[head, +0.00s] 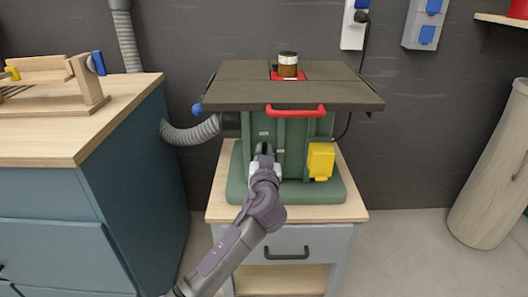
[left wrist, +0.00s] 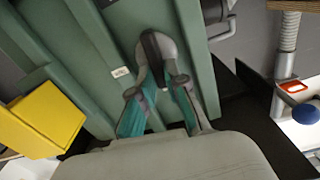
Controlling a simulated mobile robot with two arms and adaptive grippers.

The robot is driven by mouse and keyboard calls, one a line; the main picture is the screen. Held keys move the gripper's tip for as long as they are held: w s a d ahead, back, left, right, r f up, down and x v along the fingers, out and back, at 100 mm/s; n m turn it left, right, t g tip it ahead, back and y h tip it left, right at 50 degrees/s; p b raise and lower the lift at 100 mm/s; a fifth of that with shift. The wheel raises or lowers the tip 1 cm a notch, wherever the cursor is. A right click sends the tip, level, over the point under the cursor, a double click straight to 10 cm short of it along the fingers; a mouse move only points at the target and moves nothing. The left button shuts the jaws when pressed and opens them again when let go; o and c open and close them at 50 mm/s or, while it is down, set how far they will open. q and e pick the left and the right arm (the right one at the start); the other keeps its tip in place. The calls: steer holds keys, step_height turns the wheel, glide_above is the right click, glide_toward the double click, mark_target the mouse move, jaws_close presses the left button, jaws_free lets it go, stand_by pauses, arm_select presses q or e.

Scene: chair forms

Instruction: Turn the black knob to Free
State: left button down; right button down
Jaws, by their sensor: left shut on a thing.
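The green machine (head: 293,150) with a dark flat top stands on a small wooden-topped cabinet. My left gripper (head: 265,152) reaches its front panel, left of the yellow box. In the left wrist view the gripper (left wrist: 158,60) is shut on the black knob (left wrist: 152,45), which shows dark between the fingertips against the green panel. In the head view my gripper mostly hides the knob. A small white label (left wrist: 120,72) sits on the panel beside the gripper; its text is too small to read, so I cannot tell which setting the knob points to. My right gripper is out of view.
A yellow box (head: 320,161) and a red bar (head: 296,111) are on the machine's front. A grey hose (head: 190,133) joins its left side. A blue workbench (head: 130,165) stands at left, a tall wooden bin (head: 490,170) at right. Floor is clear right of the cabinet.

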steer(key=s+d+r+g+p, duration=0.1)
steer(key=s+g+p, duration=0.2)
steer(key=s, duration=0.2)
arm_select(q)
steer(key=shift+d+f+m+p, duration=0.3)
steer(key=shift+m+p, duration=0.3)
steer(key=shift+m, duration=2.25)
steer(key=shift+d+f+m+p, duration=0.2)
steer(key=shift+m+p, duration=0.45)
steer(key=shift+m, duration=2.15)
steer(key=shift+d+f+m+p, duration=0.2)
steer(key=shift+f+m+p, duration=0.3)
steer(key=shift+m, duration=2.35)
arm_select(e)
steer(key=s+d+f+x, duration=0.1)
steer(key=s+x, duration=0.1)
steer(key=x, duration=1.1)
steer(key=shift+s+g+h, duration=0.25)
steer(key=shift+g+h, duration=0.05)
arm_select(q)
steer(key=shift+r, duration=0.15)
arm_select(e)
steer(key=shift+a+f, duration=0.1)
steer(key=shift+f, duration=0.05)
arm_select(q)
steer(key=c, duration=1.2)
jaws_free()
